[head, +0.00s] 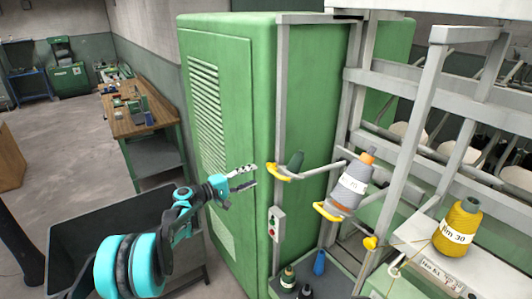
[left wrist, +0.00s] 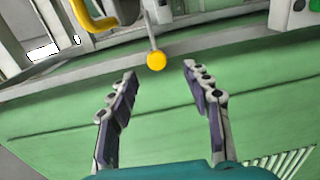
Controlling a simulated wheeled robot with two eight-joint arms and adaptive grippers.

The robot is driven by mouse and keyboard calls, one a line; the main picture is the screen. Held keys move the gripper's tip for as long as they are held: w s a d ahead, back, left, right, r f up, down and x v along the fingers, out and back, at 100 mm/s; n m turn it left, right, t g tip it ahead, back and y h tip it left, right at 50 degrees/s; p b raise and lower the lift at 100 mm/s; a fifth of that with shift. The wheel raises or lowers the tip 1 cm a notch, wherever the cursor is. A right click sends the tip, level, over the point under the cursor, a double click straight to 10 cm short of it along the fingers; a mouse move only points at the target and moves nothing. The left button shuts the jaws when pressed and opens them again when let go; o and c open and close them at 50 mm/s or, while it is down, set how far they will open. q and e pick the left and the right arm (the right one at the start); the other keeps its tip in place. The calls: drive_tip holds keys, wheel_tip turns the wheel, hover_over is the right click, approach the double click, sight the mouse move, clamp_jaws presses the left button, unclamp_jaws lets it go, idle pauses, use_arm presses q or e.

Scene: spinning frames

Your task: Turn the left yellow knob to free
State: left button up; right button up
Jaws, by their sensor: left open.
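The left yellow knob (left wrist: 156,60) shows in the left wrist view as a small round ball on a thin rod. In the head view a yellow part (head: 279,173) sits at the green cabinet's front corner, with a yellow bracket (left wrist: 95,16) also in the left wrist view. My left gripper (head: 251,176) is open and empty. Its fingers (left wrist: 161,72) point at the knob, which appears between and just beyond the fingertips; no contact is visible. A second yellow knob (head: 371,243) is lower right. My right gripper is not in view.
The tall green cabinet (head: 225,110) stands close behind my left gripper. A switch box (head: 277,224) is on its edge. A grey cone (head: 350,186), yellow thread cone (head: 458,227) and metal frame (head: 430,85) are to the right. A dark bin (head: 75,235) is at lower left.

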sight(272, 165)
use_arm(q)
drive_tip(key=p+x, duration=0.2)
drive_tip(key=x, duration=0.6)
drive_tip(key=shift+w+a+r, duration=0.25)
drive_tip(key=shift+w+r, duration=0.05)
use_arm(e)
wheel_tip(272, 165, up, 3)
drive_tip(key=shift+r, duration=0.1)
use_arm(q)
clamp_jaws()
